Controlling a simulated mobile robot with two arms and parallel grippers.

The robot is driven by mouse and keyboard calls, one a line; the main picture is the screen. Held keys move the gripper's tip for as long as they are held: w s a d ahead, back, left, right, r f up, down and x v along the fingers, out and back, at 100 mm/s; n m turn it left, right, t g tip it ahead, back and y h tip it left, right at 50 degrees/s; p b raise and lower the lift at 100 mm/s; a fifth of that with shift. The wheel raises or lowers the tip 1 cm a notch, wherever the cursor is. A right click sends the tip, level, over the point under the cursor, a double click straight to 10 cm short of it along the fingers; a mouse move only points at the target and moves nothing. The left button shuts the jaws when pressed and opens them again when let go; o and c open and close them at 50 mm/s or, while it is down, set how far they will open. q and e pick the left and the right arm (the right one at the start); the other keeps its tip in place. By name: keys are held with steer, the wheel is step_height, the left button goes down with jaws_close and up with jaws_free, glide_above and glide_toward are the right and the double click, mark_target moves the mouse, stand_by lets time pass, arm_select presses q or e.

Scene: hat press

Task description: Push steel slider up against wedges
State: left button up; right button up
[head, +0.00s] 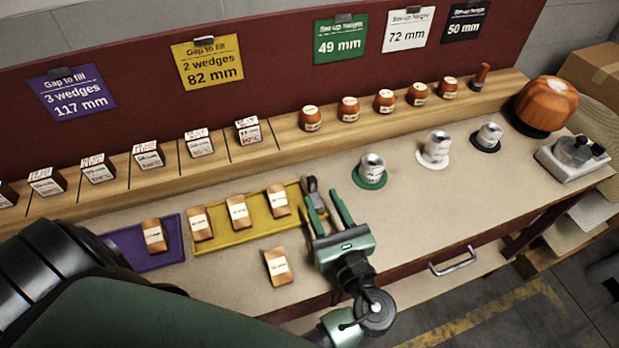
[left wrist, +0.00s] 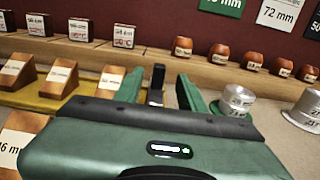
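The steel slider (head: 311,186) is a small grey block at the right end of the yellow tray (head: 244,236). In the left wrist view the slider (left wrist: 156,84) shows dark between my fingers, apart from both as far as I can tell. Three wooden wedges (head: 200,225) (head: 237,212) (head: 278,201) stand in a row on the yellow tray. A narrow gap shows between the rightmost wedge and the slider. My left gripper (head: 328,208) is open, its green fingers reaching toward the slider from the front. My right gripper is not in view.
A purple tray (head: 140,262) with one wedge (head: 154,236) lies left. A loose wedge (head: 277,267) lies in front of the yellow tray. Metal pieces on green (head: 370,170), white (head: 436,148) and black (head: 488,137) bases stand right. A wooden ledge (head: 285,132) runs behind.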

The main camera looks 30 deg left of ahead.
mark_target(313, 183)
arm_select(q)
steer(key=p+x, duration=0.1)
steer(key=x, duration=0.6)
steer(key=shift+s+r, duration=0.1)
